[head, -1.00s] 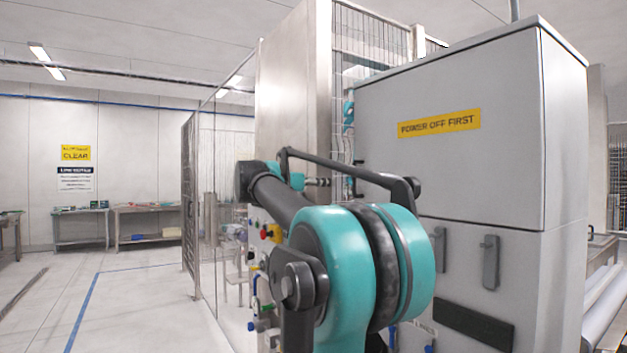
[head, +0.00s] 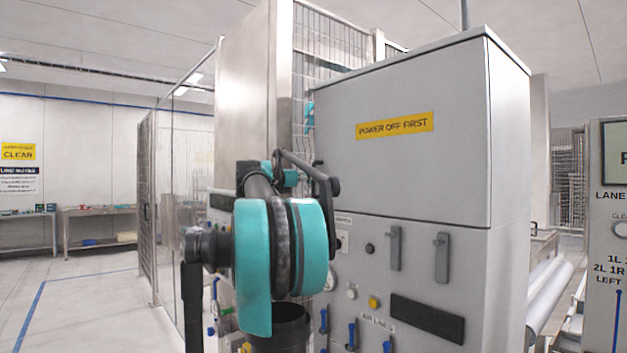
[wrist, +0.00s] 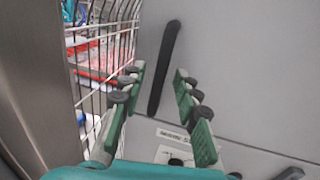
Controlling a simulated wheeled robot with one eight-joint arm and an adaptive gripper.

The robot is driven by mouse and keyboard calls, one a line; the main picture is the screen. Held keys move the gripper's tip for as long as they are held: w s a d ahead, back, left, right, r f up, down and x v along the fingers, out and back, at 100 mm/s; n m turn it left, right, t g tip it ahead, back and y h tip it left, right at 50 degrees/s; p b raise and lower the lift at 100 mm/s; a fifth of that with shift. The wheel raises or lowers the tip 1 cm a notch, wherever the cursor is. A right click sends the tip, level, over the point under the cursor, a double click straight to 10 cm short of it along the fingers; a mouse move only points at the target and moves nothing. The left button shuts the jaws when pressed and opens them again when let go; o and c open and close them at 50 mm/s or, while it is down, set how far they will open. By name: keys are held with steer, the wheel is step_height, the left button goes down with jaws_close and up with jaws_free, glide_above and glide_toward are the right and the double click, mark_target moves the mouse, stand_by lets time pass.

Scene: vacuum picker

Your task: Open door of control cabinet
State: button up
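The grey control cabinet (head: 430,130) stands right of centre in the head view, with a yellow POWER OFF FIRST label (head: 395,125) on its upper door. The upper door looks shut. In the wrist view, a long dark bar handle (wrist: 164,62) runs nearly upright near the left edge of the grey door (wrist: 235,60). My gripper (wrist: 158,76) is open and empty, its green fingers to either side of the handle's line. The handle shows between and beyond the fingertips; I cannot tell the remaining depth. In the head view my arm hides the fingers.
Below the door is a panel with two grey latches (head: 441,257), a dark plate (head: 427,318) and blue valves (head: 351,335). A wire fence (wrist: 112,40) and a metal post (wrist: 50,70) stand close left. Open floor (head: 90,310) lies farther left.

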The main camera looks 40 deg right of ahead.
steer(key=shift+x, duration=1.1)
jaws_close()
